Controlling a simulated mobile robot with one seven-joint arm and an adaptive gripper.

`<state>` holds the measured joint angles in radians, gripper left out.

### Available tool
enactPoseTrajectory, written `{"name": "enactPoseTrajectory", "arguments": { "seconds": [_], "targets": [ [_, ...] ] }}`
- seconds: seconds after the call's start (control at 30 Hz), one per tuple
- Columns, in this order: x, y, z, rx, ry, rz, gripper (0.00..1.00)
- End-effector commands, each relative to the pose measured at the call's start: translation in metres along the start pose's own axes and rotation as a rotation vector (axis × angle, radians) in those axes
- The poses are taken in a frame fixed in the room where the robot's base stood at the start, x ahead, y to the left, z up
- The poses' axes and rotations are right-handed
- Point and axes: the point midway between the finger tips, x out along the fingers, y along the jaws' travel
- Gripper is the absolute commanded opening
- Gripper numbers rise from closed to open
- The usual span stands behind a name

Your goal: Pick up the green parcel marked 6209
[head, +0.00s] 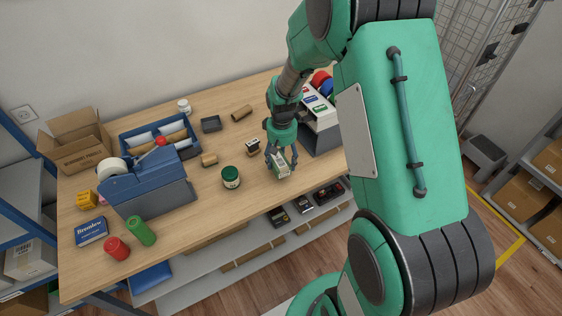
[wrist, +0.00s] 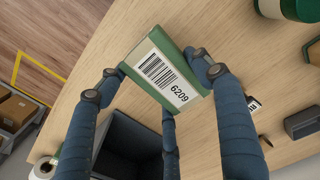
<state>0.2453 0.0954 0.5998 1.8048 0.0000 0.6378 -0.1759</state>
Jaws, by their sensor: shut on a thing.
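The green parcel marked 6209 (wrist: 146,52) is in my gripper (wrist: 154,86) in the wrist view. Its white label with a barcode and the number faces the camera. Blue-grey fingers close on it from both sides. In the head view my gripper (head: 279,157) points down over the front part of the counter, with the parcel (head: 281,170) between its fingers. The parcel looks tilted. I cannot tell whether its lower end touches the counter.
On the wooden counter (head: 200,240), a dark green jar (head: 231,178) stands left of my gripper and a small dark box (head: 253,147) lies behind it. A grey bin (head: 322,133) is close on the right. A blue tape dispenser (head: 148,183) stands further left.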

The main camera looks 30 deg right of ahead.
Motion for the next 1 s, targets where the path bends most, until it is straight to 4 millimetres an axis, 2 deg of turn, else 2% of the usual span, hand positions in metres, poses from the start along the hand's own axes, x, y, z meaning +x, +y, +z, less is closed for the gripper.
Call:
{"name": "enactPoseTrajectory", "arguments": {
  "seconds": [0.03, 0.6, 0.8, 1.0],
  "targets": [
    [0.000, -0.002, 0.011, 0.000, -0.004, -0.001, 0.33],
    [-0.010, -0.019, 0.114, 0.000, -0.003, -0.001, 0.33],
    [-0.011, -0.023, 0.137, 0.000, -0.003, -0.001, 0.33],
    [-0.012, -0.024, 0.148, 0.000, -0.003, 0.000, 0.33]
  ]
}}
